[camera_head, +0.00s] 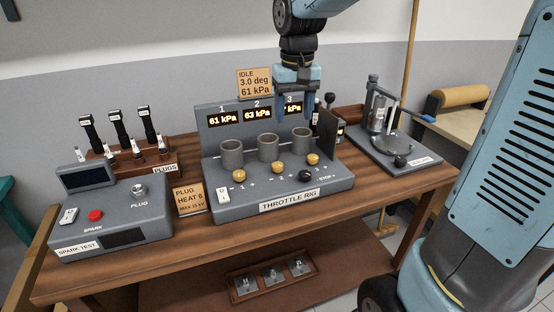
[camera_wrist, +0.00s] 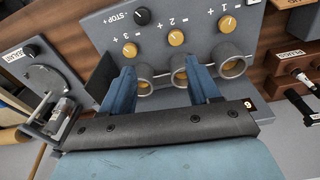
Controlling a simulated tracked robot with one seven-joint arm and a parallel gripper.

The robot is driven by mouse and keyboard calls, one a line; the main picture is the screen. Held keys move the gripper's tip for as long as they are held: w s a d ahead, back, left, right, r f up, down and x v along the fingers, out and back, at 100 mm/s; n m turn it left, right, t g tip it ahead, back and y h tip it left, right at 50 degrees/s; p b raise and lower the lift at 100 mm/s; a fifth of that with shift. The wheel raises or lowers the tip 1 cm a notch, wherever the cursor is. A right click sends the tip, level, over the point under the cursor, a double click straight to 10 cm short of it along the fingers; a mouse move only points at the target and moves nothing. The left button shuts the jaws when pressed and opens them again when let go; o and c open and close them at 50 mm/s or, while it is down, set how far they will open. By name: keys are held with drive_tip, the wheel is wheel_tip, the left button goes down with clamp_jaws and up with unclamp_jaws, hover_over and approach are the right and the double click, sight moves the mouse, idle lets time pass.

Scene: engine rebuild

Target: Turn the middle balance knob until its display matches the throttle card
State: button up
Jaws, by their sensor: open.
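The throttle rig (camera_head: 334,181) stands on the bench with three yellow knobs in front of three grey cylinders. The middle balance knob (camera_head: 275,167) is the one marked 2; it also shows in the wrist view (camera_wrist: 176,38). Its display (camera_head: 257,113) reads 63 kPa. The throttle card (camera_head: 254,83) behind the rig reads IDLE, 3.0 deg, 61 kPa. My gripper (camera_head: 294,113) is open and empty, above the rig near display 3, pointing down. In the wrist view its fingers (camera_wrist: 160,67) are apart, with the middle knob beyond their tips, untouched.
Knob 1 (camera_head: 239,176) and knob 3 (camera_head: 313,159) flank the middle knob; a black STOP knob (camera_head: 305,176) sits near. Display 1 (camera_head: 222,120) reads 61 kPa; display 3 is partly hidden by my gripper. A spark tester (camera_head: 112,222) stands left, a turntable device (camera_head: 388,145) right.

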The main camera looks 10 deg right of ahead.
sight(278, 164)
drive_tip(key=shift+g, duration=0.5)
drive_tip(key=w+a+f, duration=0.1)
drive_tip(key=f, duration=0.4)
drive_tip(key=w+a+f, duration=0.1)
drive_tip(key=f, duration=0.4)
drive_tip(key=w+a+f, duration=0.1)
drive_tip(key=f, duration=0.5)
drive_tip(key=shift+w+a, duration=0.1)
drive_tip(key=shift+a, duration=0.1)
drive_tip(key=shift+c, duration=0.2)
drive_tip(key=c, duration=1)
drive_tip(key=shift+n, duration=3)
